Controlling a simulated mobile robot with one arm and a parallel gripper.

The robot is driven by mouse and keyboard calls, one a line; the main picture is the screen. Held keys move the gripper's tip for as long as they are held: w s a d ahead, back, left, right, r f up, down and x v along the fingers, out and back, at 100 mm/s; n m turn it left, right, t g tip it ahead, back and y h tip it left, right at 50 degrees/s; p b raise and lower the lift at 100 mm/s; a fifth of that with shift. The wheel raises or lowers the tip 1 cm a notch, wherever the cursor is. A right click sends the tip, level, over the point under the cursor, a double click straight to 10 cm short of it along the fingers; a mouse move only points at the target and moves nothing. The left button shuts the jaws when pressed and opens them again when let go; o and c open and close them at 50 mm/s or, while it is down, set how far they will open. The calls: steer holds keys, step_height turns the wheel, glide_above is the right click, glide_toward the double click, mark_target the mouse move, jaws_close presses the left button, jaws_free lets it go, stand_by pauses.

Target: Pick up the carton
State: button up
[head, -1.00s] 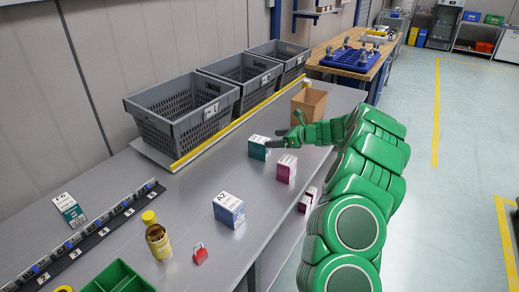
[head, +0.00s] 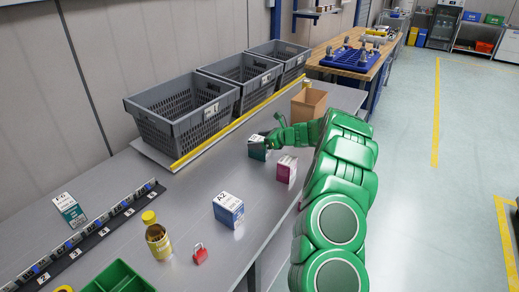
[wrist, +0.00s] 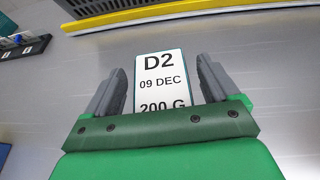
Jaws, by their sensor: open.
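A teal and white carton (head: 257,148) stands on the grey bench in the head view. In the wrist view, the carton (wrist: 160,80) shows its white label reading "D2", "09 DEC" and "200 G". My gripper (head: 268,136) is at this carton. In the wrist view, my gripper (wrist: 165,68) is open, with one grey finger on each side of the carton. A narrow gap shows beside the carton on both sides. The carton's near end is hidden by my gripper's palm.
A magenta carton (head: 286,170) stands close by, below my gripper in the picture. A blue "A2" carton (head: 228,210), a yellow-capped bottle (head: 158,240) and a red padlock (head: 200,254) are nearer. Grey crates (head: 185,112) line the back behind a yellow strip; a brown box (head: 309,104) stands beyond.

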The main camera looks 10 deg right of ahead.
steer(key=c, duration=1.2)
steer(key=shift+r, duration=0.15)
steer(key=shift+r, duration=0.35)
step_height(320, 180, up, 3)
steer(key=shift+f, duration=0.2)
steer(key=shift+s+a+r, duration=0.15)
steer(key=shift+s+r, duration=1.45)
steer(key=shift+s, duration=0.7)
steer(key=shift+s+a+r, duration=0.15)
steer(key=shift+s+r, duration=1.4)
steer(key=shift+s, duration=0.8)
steer(key=shift+s+a+r, duration=0.15)
steer(key=shift+s+r, duration=1.45)
steer(key=shift+s, duration=0.7)
